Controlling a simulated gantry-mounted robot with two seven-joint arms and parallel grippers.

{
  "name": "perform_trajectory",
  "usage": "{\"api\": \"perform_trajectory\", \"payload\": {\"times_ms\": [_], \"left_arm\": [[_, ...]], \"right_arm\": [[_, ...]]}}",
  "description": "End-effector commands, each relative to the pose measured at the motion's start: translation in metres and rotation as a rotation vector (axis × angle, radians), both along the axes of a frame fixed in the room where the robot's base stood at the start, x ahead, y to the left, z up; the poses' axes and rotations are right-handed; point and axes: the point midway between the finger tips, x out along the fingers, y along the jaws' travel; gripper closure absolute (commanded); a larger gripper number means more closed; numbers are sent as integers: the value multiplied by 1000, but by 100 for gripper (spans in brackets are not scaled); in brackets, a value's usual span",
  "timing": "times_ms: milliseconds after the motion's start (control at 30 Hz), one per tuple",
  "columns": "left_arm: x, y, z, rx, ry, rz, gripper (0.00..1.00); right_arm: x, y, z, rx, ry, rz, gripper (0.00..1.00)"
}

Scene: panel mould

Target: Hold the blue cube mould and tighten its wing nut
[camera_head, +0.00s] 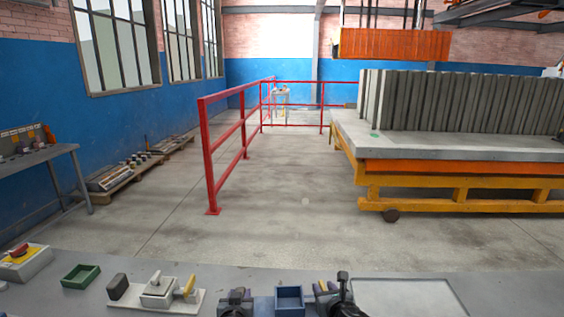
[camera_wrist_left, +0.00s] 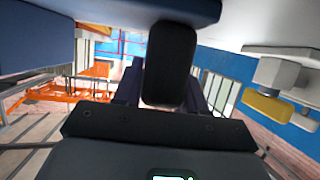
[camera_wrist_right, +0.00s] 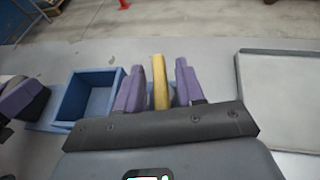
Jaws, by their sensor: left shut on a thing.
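The blue cube mould (camera_head: 289,298) is an open-topped box at the bench's front edge in the head view. It also shows left of centre in the right wrist view (camera_wrist_right: 88,98). My left gripper (camera_head: 235,299) is at its left side. In the left wrist view its purple fingers (camera_wrist_left: 168,85) close on a black rounded handle (camera_wrist_left: 171,60), under a blue surface. My right gripper (camera_head: 328,292) is at the mould's right side. In the right wrist view its purple fingers (camera_wrist_right: 158,88) stand apart on both sides of the yellow wing nut (camera_wrist_right: 160,80), with visible gaps.
Left of the mould stand a white plate (camera_head: 185,301) with a white block and yellow-handled piece, a dark block (camera_head: 117,286), a green tray (camera_head: 81,276) and a red button box (camera_head: 22,262). A flat pale tray (camera_head: 408,298) lies to the right.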

Motion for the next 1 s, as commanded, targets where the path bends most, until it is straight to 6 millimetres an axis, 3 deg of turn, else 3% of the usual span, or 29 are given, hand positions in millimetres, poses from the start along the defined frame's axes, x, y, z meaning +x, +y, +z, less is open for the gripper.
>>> {"api": "perform_trajectory", "payload": {"times_ms": [533, 1000], "left_arm": [[0, 0, 0, 0, 0, 0, 100], [0, 0, 0, 0, 0, 0, 100]], "right_arm": [[-9, -2, 5, 1, -2, 2, 60], [-70, -13, 30, 0, -1, 2, 60]]}}
